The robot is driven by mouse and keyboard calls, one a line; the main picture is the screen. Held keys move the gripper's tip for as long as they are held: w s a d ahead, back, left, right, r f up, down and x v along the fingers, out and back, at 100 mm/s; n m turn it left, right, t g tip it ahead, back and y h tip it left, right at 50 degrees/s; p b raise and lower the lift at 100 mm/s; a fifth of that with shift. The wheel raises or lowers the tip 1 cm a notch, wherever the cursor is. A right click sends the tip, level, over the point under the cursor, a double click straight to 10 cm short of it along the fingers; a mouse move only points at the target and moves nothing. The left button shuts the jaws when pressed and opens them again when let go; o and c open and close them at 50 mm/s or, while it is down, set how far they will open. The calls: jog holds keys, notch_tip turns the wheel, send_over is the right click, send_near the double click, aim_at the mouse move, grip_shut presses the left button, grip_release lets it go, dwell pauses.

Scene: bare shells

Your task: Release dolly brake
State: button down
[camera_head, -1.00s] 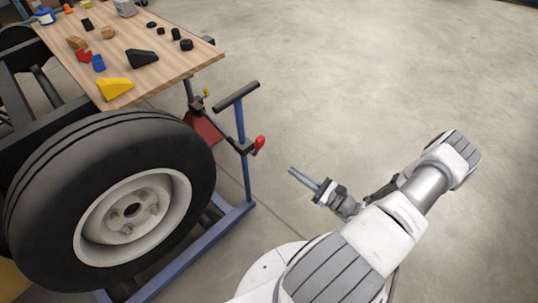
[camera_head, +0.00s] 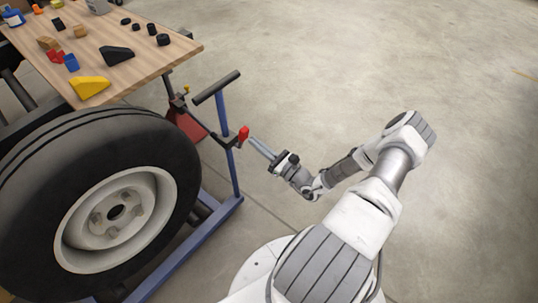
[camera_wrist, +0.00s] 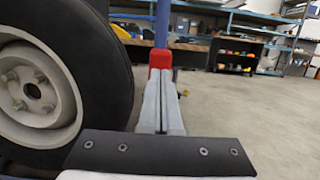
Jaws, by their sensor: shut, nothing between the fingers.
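The dolly (camera_head: 227,160) has a blue frame with an upright post and a black T-shaped handle bar (camera_head: 216,87) on top. A brake lever with a red knob (camera_head: 243,134) sticks out from the post. My gripper (camera_head: 251,141) is shut with nothing between its fingers. Its fingertips are at or very close to the red knob; I cannot tell whether they touch. In the wrist view the red knob (camera_wrist: 160,57) is just beyond the two shut fingers (camera_wrist: 160,105), and the blue post (camera_wrist: 162,24) rises behind it. The rest of the lever is hidden there.
A large wheel (camera_head: 100,205) stands on the dolly at the left. A wooden table (camera_head: 140,62) behind it holds yellow, black, red and blue blocks. A red stand (camera_head: 187,124) is beside the post. The floor (camera_head: 370,70) to the right is clear.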

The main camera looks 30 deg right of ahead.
aim_at(247, 132)
jog(key=shift+x, duration=0.75)
jog(key=shift+r, duration=0.15)
jog(key=w+r+g+p, duration=0.1)
jog(key=p, duration=0.3)
jog(key=shift+a+r, duration=0.2)
jog(key=shift+r, duration=0.05)
jog(key=shift+w+a+r+h+p, duration=0.15)
jog(key=shift+w+h+p, duration=0.2)
jog(key=shift+w, duration=0.2)
